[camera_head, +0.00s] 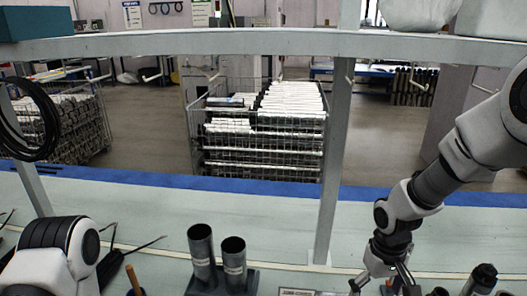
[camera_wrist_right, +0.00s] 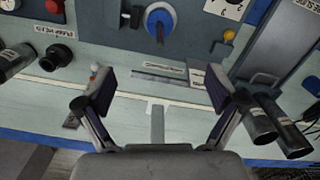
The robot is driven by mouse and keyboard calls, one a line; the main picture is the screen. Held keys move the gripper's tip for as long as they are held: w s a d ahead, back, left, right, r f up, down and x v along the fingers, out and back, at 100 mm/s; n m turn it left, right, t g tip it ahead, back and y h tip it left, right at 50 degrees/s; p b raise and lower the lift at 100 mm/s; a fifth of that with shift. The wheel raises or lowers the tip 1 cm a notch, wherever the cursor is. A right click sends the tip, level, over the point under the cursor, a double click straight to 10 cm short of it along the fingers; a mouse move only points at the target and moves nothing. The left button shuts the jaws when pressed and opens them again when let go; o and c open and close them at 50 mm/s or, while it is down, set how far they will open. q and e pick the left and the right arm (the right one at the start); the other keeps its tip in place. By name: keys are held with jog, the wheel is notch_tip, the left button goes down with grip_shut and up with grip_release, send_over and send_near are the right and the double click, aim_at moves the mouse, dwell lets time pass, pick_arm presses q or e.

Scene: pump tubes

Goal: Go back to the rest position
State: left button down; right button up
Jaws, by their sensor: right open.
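My right gripper (camera_wrist_right: 160,92) is open in the right wrist view, with two dark-padded fingers spread and nothing between them. In the head view my right arm reaches down from the right, and its gripper is partly cut off by the bottom edge. My left arm shows only as a link at the bottom left; its gripper is out of view. Two dark grey tubes stand upright side by side: a left one (camera_head: 203,255) and a right one (camera_head: 234,262). Two dark tubes also show in the right wrist view (camera_wrist_right: 284,125), outside the right-hand finger.
A pale bench with a blue back edge (camera_head: 300,190) lies ahead, crossed by a grey upright post (camera_head: 336,150). A dark capped part (camera_head: 480,279) is at the bottom right. The wrist view shows a panel with a blue round knob (camera_wrist_right: 160,21) and a red button (camera_wrist_right: 54,6).

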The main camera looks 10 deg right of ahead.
jog(key=s+a+f+g, duration=0.2)
jog(key=s+f, duration=1)
jog(key=s, duration=0.1)
jog(key=s+a+f+g, duration=0.2)
jog(key=s+f+g, duration=0.1)
jog(key=s+f, duration=0.95)
jog(key=w+t, duration=0.5)
jog(key=shift+w+f+m+t, duration=0.15)
jog(key=shift+m+t, duration=0.15)
jog(key=shift+m, duration=0.1)
jog(key=shift+c, duration=0.4)
